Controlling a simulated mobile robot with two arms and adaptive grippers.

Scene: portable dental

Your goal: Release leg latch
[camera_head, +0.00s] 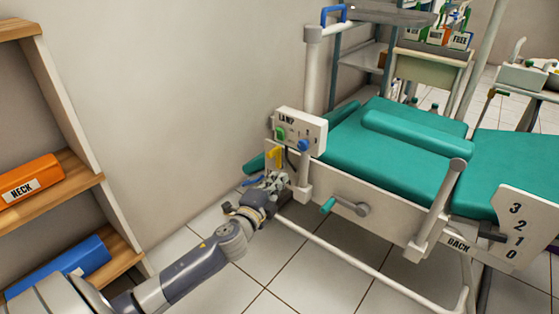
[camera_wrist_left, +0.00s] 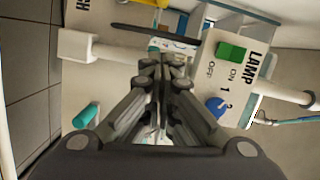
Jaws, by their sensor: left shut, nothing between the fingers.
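The teal dental chair (camera_head: 400,125) stands at centre right on a white frame. My left gripper (camera_head: 276,178) is shut and empty at the frame's left end, just below the lamp box. Its closed fingers (camera_wrist_left: 163,62) also show in the left wrist view. A blue piece (camera_head: 253,181) lies beside the gripper. No label marks the leg latch, so I cannot tell which part it is. My right gripper is not in view.
The lamp box (camera_head: 300,130) has a green switch (camera_wrist_left: 231,52) and a blue knob (camera_wrist_left: 215,105). A teal-handled crank (camera_head: 345,206) sticks out of the frame's side. A shelf (camera_head: 85,190) with an orange box (camera_head: 30,182) stands at left. The floor between is clear.

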